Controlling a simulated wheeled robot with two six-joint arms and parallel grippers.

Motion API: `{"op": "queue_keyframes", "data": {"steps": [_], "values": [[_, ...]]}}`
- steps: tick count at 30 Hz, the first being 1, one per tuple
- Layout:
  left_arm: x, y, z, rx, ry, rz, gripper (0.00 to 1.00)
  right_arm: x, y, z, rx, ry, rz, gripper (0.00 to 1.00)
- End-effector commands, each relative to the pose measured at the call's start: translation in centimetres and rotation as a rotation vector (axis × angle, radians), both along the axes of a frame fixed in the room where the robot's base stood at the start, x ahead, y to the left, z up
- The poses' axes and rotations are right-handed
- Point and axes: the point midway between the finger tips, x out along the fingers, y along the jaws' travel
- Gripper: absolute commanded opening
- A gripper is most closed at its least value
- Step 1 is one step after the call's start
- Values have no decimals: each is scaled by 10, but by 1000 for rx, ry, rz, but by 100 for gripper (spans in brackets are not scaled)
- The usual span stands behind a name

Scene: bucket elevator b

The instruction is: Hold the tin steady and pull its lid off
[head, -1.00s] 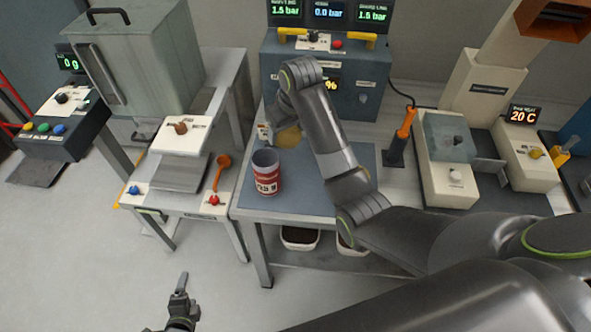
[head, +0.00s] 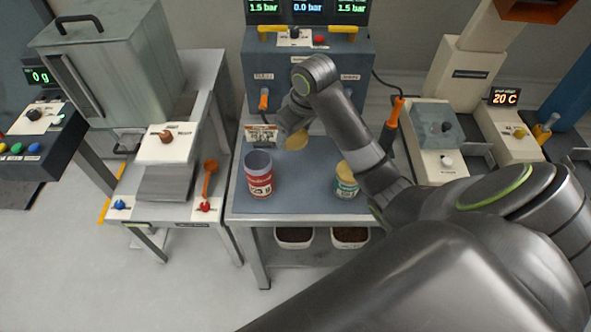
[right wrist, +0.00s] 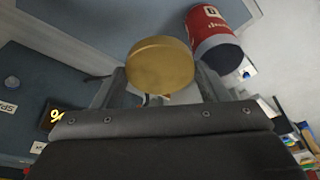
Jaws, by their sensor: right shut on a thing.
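My right gripper (head: 290,136) is shut on a round gold lid (right wrist: 160,65), which sits between its two fingers in the right wrist view. The lid also shows in the head view (head: 298,140), above the back of the blue mat. A red and white tin (head: 258,178) stands upright on the mat, its top open and its inside grey. The red tin also shows in the right wrist view (right wrist: 212,38), apart from the held lid. A second tin (head: 346,182), cream and teal with a yellow lid on, stands to the right. My left gripper is not in view.
A grey-blue console (head: 302,80) with yellow handles stands behind the mat (head: 300,195). An orange-handled tool (head: 396,112) stands upright on the right. A weighing stand (head: 165,185) is on the left. The mat between the two tins is clear.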

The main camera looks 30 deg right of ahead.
Motion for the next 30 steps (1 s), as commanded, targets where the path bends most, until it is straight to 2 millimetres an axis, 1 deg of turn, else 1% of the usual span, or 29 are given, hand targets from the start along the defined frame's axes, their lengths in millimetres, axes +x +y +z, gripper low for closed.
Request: {"op": "queue_keyframes", "data": {"steps": [1, 5, 9, 12, 15, 20, 27, 30], "values": [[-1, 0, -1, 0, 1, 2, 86, -1, 0, -12, 2, 6, -2, 40], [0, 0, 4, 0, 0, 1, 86, -3, 1, -45, 4, 9, -3, 40], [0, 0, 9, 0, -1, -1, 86, -2, 1, -82, 2, 9, -3, 40], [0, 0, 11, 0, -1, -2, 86, -1, 1, -105, 1, 6, -2, 40], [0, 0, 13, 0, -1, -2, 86, -1, 1, -121, 0, 4, -1, 40], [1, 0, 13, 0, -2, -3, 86, -1, 1, -134, 1, 2, -1, 40], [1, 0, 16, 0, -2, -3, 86, -1, 0, -165, 1, 3, -1, 40], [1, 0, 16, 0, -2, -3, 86, -1, 0, -170, 0, 2, 0, 40]]}}
